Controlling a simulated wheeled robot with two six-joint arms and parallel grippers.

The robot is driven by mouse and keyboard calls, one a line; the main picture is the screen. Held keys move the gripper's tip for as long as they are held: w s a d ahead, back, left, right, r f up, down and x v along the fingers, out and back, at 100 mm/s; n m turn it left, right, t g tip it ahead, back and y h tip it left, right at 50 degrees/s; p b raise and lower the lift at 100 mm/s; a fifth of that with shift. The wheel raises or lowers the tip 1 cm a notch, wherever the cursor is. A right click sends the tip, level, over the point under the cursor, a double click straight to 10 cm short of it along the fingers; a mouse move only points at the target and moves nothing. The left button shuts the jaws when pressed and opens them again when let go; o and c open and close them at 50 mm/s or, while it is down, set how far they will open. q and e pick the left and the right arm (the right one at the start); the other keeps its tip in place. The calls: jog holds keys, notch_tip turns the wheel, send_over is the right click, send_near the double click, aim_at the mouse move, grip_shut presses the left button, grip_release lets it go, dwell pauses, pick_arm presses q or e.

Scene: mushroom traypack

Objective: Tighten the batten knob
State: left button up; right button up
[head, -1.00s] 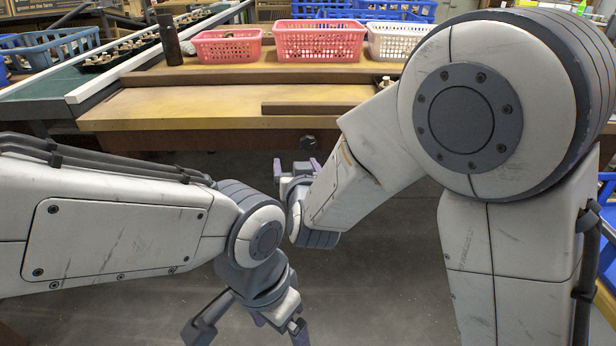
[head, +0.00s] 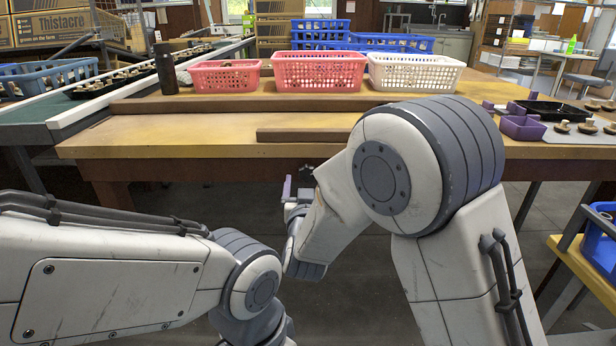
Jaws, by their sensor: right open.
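The dark batten knob (head: 307,170) is on the front face of the wooden bench, below the tabletop edge, small and partly hidden by my right gripper and arm. A brown wooden batten (head: 300,134) lies along the tabletop above it. My right gripper (head: 300,184) is open, with its purple fingers pointing up towards the bench front, close to the knob. I cannot tell whether they touch it. My left arm reaches in from the left, and its gripper is below the picture edge.
A pink basket (head: 225,76), another pink basket (head: 318,72) and a white basket (head: 414,74) stand along the back of the bench. A dark bottle (head: 165,70) stands at left. A purple punnet (head: 523,127) and a black tray (head: 553,110) are at right.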

jog(key=shift+w, duration=0.5)
pick_arm(q)
jog(key=shift+w+a, duration=0.3)
pick_arm(e)
jog(key=shift+d, duration=0.1)
jog(key=shift+w+d, duration=0.1)
jog(key=shift+d, duration=0.1)
grip_shut()
pick_arm(q)
jog(key=shift+f, duration=0.1)
